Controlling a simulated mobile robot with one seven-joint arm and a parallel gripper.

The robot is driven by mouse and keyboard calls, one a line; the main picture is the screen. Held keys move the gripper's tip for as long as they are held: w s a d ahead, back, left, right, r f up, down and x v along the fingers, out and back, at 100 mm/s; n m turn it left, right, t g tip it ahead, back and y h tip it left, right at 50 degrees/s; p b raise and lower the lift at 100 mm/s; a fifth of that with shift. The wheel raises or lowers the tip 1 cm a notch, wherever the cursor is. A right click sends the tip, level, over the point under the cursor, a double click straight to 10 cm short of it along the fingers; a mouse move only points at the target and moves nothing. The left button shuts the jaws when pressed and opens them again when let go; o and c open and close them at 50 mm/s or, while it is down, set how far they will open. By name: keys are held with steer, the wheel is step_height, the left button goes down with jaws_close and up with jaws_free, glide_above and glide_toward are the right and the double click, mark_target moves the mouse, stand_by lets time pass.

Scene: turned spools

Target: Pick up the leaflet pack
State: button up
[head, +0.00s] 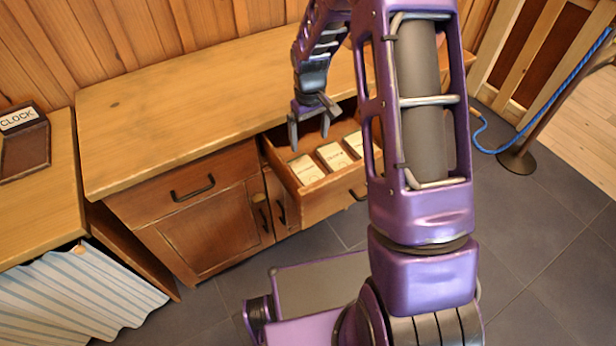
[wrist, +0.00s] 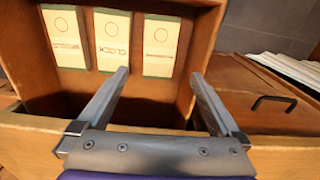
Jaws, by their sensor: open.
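Three cream packs with dark green ends lie side by side in an open wooden drawer (head: 317,205). In the head view they are the left pack (head: 306,169), the middle pack (head: 333,157) and the right pack (head: 355,143), partly covered by my arm. The wrist view shows a left pack (wrist: 65,38), a middle pack (wrist: 113,42) that reads CLOCK, and a right pack (wrist: 161,46); the other lettering is too small to read. My gripper (head: 309,137) is open and empty above the back of the drawer. Its fingers (wrist: 160,78) point toward the packs, apart from them.
The drawer sits under a wooden counter (head: 190,105), whose edge is close to my gripper. A blue rope (head: 560,95) hangs from a post at the right. The counter top is mostly clear.

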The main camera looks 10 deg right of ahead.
mark_target(309, 173)
step_height(309, 173, down, 14)
steer(key=shift+f+b, duration=0.1)
steer(key=shift+b, duration=0.8)
steer(key=c, duration=1.2)
